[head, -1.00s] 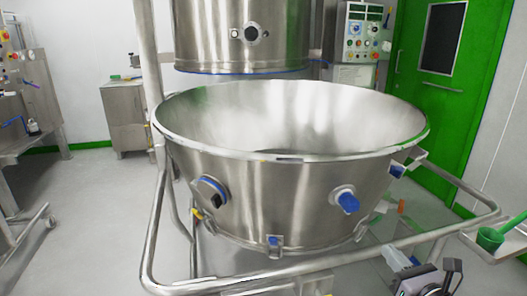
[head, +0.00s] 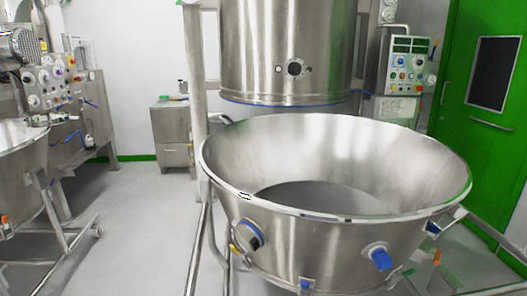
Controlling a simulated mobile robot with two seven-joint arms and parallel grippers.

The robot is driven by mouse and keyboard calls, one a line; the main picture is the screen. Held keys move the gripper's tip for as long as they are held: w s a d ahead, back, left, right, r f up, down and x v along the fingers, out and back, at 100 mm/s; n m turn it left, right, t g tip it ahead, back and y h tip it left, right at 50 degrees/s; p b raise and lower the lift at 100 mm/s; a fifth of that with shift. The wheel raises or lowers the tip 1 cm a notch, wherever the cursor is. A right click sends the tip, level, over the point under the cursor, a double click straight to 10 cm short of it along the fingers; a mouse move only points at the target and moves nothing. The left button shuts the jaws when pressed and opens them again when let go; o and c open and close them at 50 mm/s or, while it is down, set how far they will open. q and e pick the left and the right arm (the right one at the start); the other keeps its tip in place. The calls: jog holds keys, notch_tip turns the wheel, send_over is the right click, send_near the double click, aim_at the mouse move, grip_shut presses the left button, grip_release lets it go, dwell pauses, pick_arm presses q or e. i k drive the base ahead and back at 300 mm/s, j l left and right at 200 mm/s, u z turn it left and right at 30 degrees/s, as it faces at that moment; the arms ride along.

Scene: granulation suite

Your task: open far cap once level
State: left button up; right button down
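A large steel bowl (head: 310,232) stands in the middle of the head view, its wide rim open at the top and its inside showing. On its outer wall, a round port with a dark face and blue ring (head: 248,235) is at the left. A blue cap (head: 380,257) sticks out from a round steel port at the right. A further blue part (head: 432,228) shows under the rim at the far right. I cannot tell which is the far cap. Neither of my grippers is in view.
A steel vessel (head: 290,50) hangs above and behind the bowl. A control panel (head: 408,65) and green door (head: 490,110) are at the right. A steel cabinet (head: 175,130) stands behind. Equipment on a wheeled frame (head: 65,235) is at the left, with clear floor (head: 140,220) between.

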aim_at(249, 234)
jog(key=j+z, duration=1.05)
jog(key=i+l+z, duration=0.2)
jog(key=i+j+u, duration=0.2)
jog(key=i+l, duration=0.1)
